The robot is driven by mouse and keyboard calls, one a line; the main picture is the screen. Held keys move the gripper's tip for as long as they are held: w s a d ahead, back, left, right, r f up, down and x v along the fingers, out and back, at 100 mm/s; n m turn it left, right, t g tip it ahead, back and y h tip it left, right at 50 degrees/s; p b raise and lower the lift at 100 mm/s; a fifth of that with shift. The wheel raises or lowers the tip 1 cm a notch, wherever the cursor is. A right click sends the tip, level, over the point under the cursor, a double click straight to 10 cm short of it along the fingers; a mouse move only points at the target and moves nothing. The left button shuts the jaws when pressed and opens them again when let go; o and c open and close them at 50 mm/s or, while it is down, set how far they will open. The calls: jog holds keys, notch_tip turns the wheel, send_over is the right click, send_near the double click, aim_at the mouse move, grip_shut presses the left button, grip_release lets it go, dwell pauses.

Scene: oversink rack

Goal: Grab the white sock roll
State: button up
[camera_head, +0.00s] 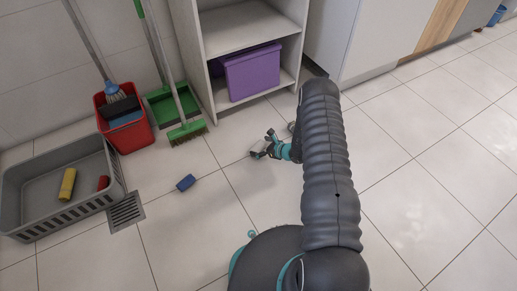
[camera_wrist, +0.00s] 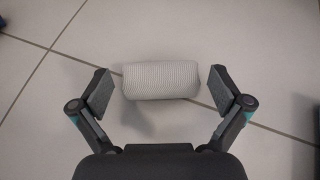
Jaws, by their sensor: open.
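The white sock roll (camera_wrist: 162,80) lies on the tiled floor in the wrist view, a pale ribbed cylinder with its long side across the picture. My gripper (camera_wrist: 159,91) is open, with one finger pad near each end of the roll. The left pad looks very close to the roll's left end, and a small gap shows at the right end. I cannot tell whether the left pad touches. In the head view my gripper (camera_head: 266,147) is low over the floor; the roll is not clearly made out there.
A blue block-like item (camera_head: 186,183) lies on the floor to the left. Beyond it are a grey basket (camera_head: 75,215) holding yellow and red items, a floor drain (camera_head: 126,212), a red bucket (camera_head: 127,136) and a green brush (camera_head: 187,131). A shelf with a purple bin (camera_head: 252,73) stands behind. Floor at right is clear.

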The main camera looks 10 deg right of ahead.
jog(key=c, duration=0.8)
jog(key=shift+r, duration=0.15)
